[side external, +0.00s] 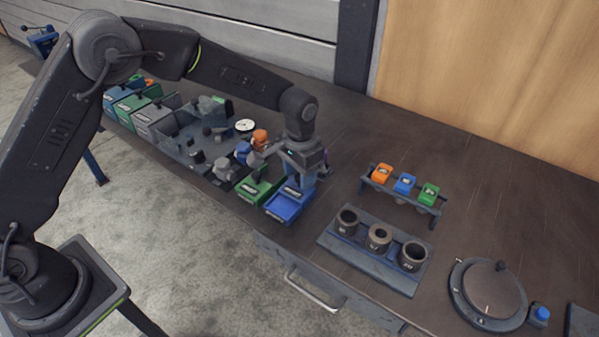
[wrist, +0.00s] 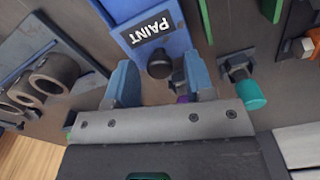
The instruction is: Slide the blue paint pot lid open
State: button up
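The blue paint pot lid (wrist: 160,22), with a white-on-black PAINT label, shows at the top middle of the wrist view. A dark round knob (wrist: 160,64) sits at its near end. In the side view the blue paint pot (side external: 286,206) is at the bench's front edge, right of a green one. My gripper (wrist: 159,68) is open, its two blue fingers apart on either side of the knob in the picture. No contact with the knob is visible. In the side view my gripper (side external: 302,184) points down at the back end of the blue pot, and its fingertips are hard to make out.
A green pot (side external: 258,190) stands close on the left, with orange and blue parts behind. A holder with dark rings (side external: 378,240) and a rack of coloured blocks (side external: 404,187) stand right. A turquoise-capped part (wrist: 250,95) is near the right finger in the wrist view.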

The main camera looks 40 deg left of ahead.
jog(key=shift+o, duration=0.2)
notch_tip(320, 180, up, 14)
dwell(0.5)
jog(key=shift+s+f, duration=0.1)
jog(key=s+a, duration=0.2)
jog(key=s, duration=0.5)
jog(key=s+a, duration=0.3)
jog(key=s, duration=0.5)
jog(key=shift+a, duration=0.15)
dwell(0.4)
jog(key=s+a+r+n+t, duration=0.1)
jog(key=s+a+r+t, duration=0.1)
jog(key=s, duration=0.4)
jog(key=s+a+r+n+t, duration=0.2)
jog(key=s+a+r+t, duration=0.1)
jog(key=s+a+r, duration=0.2)
jog(key=shift+s+t, duration=0.3)
jog(key=shift+s, duration=0.65)
